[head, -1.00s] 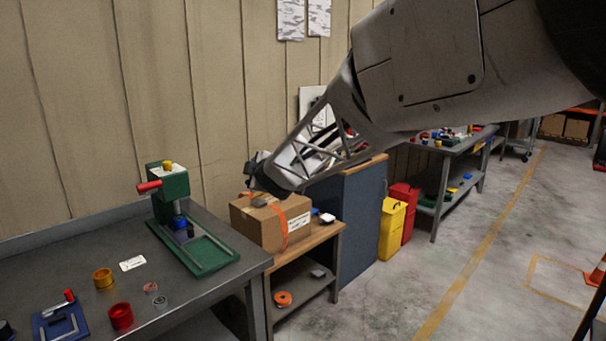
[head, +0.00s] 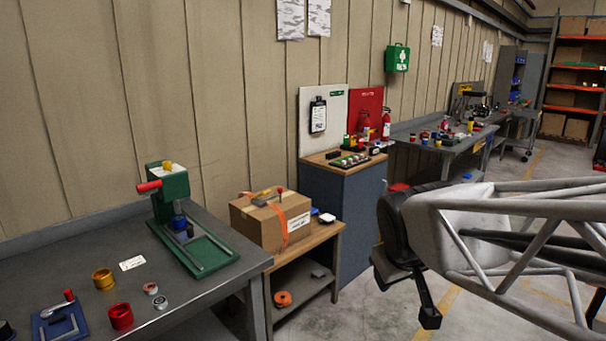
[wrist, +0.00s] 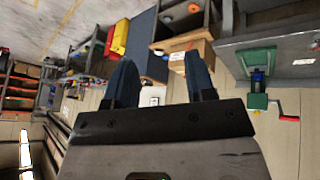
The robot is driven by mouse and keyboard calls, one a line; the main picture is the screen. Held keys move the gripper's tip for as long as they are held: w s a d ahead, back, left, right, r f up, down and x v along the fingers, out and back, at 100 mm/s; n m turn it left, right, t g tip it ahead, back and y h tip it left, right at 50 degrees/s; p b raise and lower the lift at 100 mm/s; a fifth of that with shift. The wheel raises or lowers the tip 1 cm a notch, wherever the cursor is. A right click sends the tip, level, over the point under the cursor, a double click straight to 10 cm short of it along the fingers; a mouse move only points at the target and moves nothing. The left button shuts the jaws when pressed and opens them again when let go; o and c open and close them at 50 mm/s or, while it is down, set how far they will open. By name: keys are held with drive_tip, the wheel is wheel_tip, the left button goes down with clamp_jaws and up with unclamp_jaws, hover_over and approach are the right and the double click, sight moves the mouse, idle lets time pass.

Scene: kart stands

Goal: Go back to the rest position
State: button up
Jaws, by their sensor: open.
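My gripper (head: 408,288) is in the right half of the head view, in the air over the floor in front of the blue cabinet. My pale lattice arm link runs out of the right side of the head view. The gripper appears clear of the benches and touches nothing that I can see.
A metal bench (head: 210,290) on the left bears a green press (head: 172,195) and red and yellow cups. A cardboard box (head: 265,225) with an orange strap sits on a wooden stand. A blue cabinet (head: 345,210) stands beyond. Open floor lies at right.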

drive_tip(key=s+d+f+m+g, duration=0.2)
drive_tip(key=s+f+m+g, duration=0.1)
drive_tip(key=s, duration=1)
drive_tip(key=shift+s+f+m+y, duration=0.4)
drive_tip(key=shift+f, duration=0.3)
